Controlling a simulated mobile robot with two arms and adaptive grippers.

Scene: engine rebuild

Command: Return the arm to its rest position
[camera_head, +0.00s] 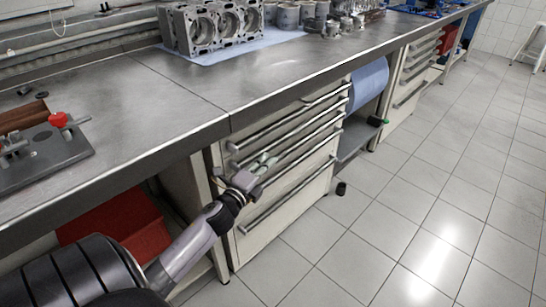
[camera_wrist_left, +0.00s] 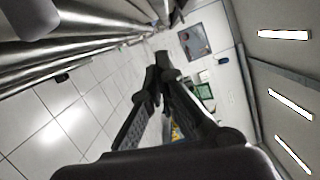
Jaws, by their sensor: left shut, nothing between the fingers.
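My left arm comes in from the lower left in the head view. My left gripper (camera_head: 264,162) is in front of the drawer cabinet (camera_head: 290,205), close to its drawer handles; I cannot tell whether it touches them. In the left wrist view the two dark fingers of the gripper (camera_wrist_left: 164,62) meet at their tips, with nothing between them. Long metal handles (camera_wrist_left: 75,50) run close by at the upper left of that view. My right gripper is in neither view.
The steel workbench (camera_head: 180,95) runs above the cabinet, its front edge close to my arm. An engine block (camera_head: 215,28) stands on it. A red bin (camera_head: 115,222) is under the bench, a blue roll (camera_head: 369,85) hangs further right. The tiled floor (camera_head: 400,215) is mostly clear.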

